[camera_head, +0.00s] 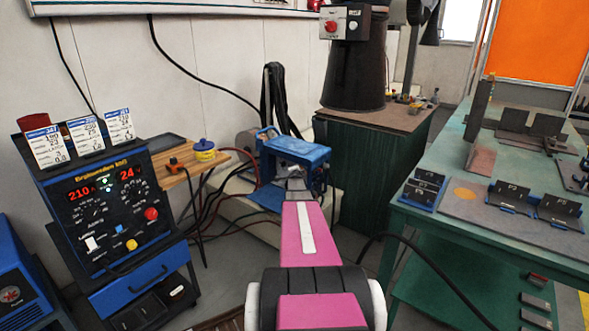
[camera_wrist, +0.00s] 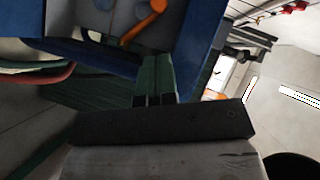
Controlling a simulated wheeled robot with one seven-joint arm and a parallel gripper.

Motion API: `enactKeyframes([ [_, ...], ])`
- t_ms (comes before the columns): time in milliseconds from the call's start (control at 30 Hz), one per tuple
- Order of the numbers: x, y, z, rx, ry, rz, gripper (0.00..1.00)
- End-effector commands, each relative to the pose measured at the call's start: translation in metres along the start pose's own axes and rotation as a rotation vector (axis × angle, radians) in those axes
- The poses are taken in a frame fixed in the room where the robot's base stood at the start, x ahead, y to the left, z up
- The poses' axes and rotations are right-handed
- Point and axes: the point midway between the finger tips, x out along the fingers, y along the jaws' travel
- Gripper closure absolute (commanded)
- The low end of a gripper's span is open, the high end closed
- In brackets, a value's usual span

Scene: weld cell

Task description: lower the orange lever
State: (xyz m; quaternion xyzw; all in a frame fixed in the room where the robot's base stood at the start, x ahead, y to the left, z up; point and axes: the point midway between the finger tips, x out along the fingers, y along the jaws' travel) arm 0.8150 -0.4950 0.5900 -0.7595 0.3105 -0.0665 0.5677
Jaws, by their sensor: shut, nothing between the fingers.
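The orange lever (camera_wrist: 143,24) shows in the wrist view, near the top, on a grey panel with a blue frame. It slants from lower left to a rounded end at upper right. My gripper (camera_wrist: 154,60) is shut and empty; its dark fingers point up the picture at the panel's lower blue edge, a little below the lever. I cannot tell the depth gap between them. In the head view my arm reaches forward to the blue unit (camera_head: 296,150), with my gripper (camera_head: 295,182) in front of it. The lever cannot be made out there.
A welding power source (camera_head: 105,210) with dials stands at left. Black and red cables run across the floor. A green bench (camera_head: 450,225) stands at right, and a green cabinet (camera_head: 370,165) stands behind the unit.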

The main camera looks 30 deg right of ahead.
Motion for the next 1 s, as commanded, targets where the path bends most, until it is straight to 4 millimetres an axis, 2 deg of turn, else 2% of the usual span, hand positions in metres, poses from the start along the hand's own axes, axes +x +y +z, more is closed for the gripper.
enactKeyframes([
  [300, 0.0, 0.0, 0.001, -0.001, -0.001, 0.0, 1.0],
  [467, 0.009, 0.0, 0.001, -0.002, -0.001, 0.0, 1.0],
  [667, 0.034, 0.0, 0.001, -0.002, -0.002, 0.0, 1.0],
  [1000, 0.09, -0.001, 0.001, -0.002, -0.002, -0.001, 1.0],
])
